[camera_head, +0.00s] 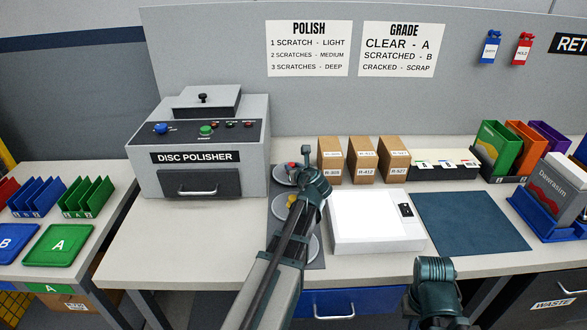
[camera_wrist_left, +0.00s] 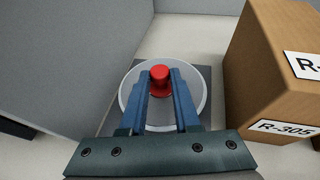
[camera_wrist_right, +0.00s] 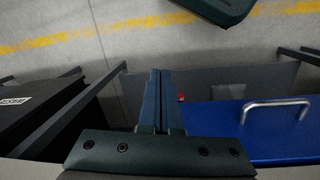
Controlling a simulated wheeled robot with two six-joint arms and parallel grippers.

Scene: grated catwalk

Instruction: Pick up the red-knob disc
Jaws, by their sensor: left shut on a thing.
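The red-knob disc (camera_wrist_left: 196,97) is a pale round disc with a red knob (camera_wrist_left: 160,76) at its middle. My left gripper (camera_wrist_left: 160,88) is shut on the red knob, one finger on each side. In the head view the disc (camera_head: 281,177) shows at the back of a dark grey mat, partly hidden by my left wrist. I cannot tell whether it is raised off the mat. My right gripper (camera_wrist_right: 160,80) is shut and empty, in front of the table over the floor. In front of the red-knob disc lies a yellow-knob disc (camera_head: 281,213), partly covered by my arm.
The disc polisher (camera_head: 205,135) stands close on the left. Several brown boxes (camera_head: 330,160) stand close on the right. A white light panel (camera_head: 370,220) and a dark blue mat (camera_head: 470,222) lie further right. Another disc (camera_head: 314,247) lies near the front.

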